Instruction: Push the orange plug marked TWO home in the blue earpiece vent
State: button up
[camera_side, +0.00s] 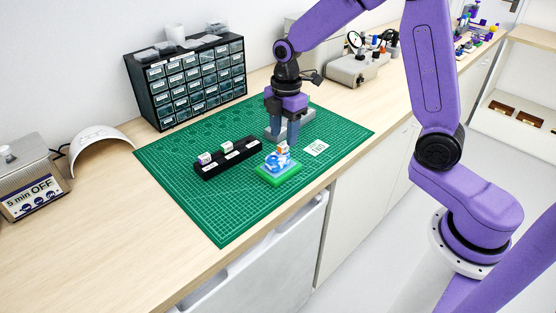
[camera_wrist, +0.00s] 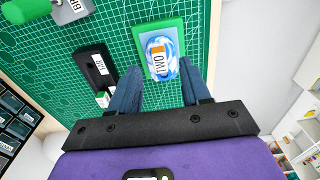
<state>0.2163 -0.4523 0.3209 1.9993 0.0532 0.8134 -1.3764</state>
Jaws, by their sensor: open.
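The blue-and-white swirled earpiece (camera_side: 277,163) sits in a green holder (camera_side: 283,177) near the mat's front edge. In the wrist view the earpiece (camera_wrist: 170,73) lies in the green holder (camera_wrist: 170,24). The orange plug (camera_side: 283,147) stands at the top of the earpiece. Its white label reads TWO in the wrist view (camera_wrist: 158,60). How deep it sits in the vent I cannot tell. My gripper (camera_side: 284,139) points down close to the plug, with its fingers apart. In the wrist view my gripper (camera_wrist: 160,66) has its fingertips on either side of the earpiece, and nothing shows clamped.
A black rack (camera_side: 228,158) with labelled plugs stands left of the holder. A grey block (camera_side: 275,136) is behind my gripper. A white card (camera_side: 316,148) lies to the right. Drawers (camera_side: 190,83) stand at the back. The mat's front left (camera_side: 220,215) is clear.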

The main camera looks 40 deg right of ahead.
notch_tip(320, 180, up, 15)
jog(key=shift+d, duration=0.3)
jog(key=shift+f, duration=0.1)
jog(key=s+f+m, duration=0.1)
jog(key=s+f, duration=0.2)
jog(key=s, duration=0.6)
jog(key=s+f+m, duration=0.2)
jog(key=s+f, duration=0.2)
jog(key=s, duration=0.6)
jog(key=s+f+m, duration=0.2)
jog(key=s+f, duration=0.1)
jog(key=s, duration=0.7)
jog(key=shift+f, duration=0.15)
jog(key=shift+a, duration=0.1)
